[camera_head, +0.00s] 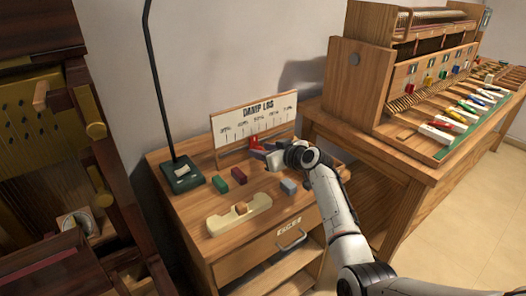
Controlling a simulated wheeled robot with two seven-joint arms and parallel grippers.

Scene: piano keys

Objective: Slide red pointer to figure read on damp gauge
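A white scale board (256,119) headed "DAMP" stands at the back of a small wooden cabinet, with percent marks along it. The red pointer (256,144) is below the board's marks, right of its middle. My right gripper (272,159) is close in front of the pointer, and my arm comes in from the right. The gripper's fingers are small and partly hidden, so I cannot tell whether they touch or hold the pointer. A round white dial (77,222) sits low on the dark wooden machine at the left; its reading is too small to tell. My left gripper is not in view.
The cabinet top (199,206) holds a lamp base (183,177), a green block (220,184), a dark red block (239,175), a pale blue block (288,186) and a cream tool (238,215). A wooden bench (397,153) with keys and coloured tools stands at the right.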

